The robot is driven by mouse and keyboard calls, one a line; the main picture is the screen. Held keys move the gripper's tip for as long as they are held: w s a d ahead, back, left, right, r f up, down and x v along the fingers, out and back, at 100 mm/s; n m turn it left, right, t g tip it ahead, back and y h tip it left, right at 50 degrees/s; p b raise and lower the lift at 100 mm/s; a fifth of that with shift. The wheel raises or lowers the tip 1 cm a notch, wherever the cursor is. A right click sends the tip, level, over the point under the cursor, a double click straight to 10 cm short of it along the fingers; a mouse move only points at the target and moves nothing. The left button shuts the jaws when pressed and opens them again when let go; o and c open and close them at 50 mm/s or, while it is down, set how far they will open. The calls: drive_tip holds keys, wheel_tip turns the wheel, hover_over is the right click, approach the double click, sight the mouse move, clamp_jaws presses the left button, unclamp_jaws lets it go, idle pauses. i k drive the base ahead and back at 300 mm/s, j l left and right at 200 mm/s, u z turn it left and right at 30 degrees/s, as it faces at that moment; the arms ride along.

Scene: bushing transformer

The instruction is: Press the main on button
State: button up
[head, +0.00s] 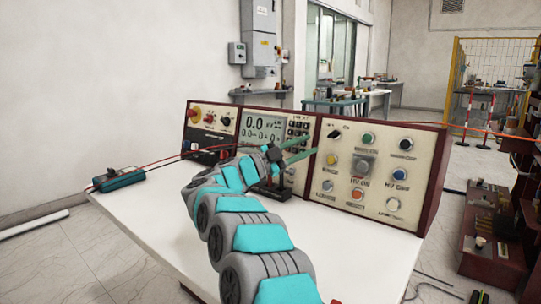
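A control panel (346,208) with a cream face and dark red frame stands on the white table. Its right section carries several round buttons. A green button (368,139) sits in the top row with a label below it that is too small to read surely. A black knob (406,144) is to its right, and a grey button (362,165) is below it. My gripper (313,144) is in front of the panel, left of these buttons, its two teal fingers pointing right. The fingers are apart with nothing between them. I cannot tell its distance from the panel face.
The panel's middle section has a display (263,128) reading 0.0, partly behind my arm. A red emergency-type knob (195,113) is on the left section. A teal box (119,179) with cables lies at the left edge of the white table (150,215). The table's front right is clear.

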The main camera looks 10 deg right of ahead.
sight(367, 138)
drive_tip(key=j, duration=0.75)
drive_tip(key=k+j, duration=0.15)
drive_tip(key=j, duration=0.6)
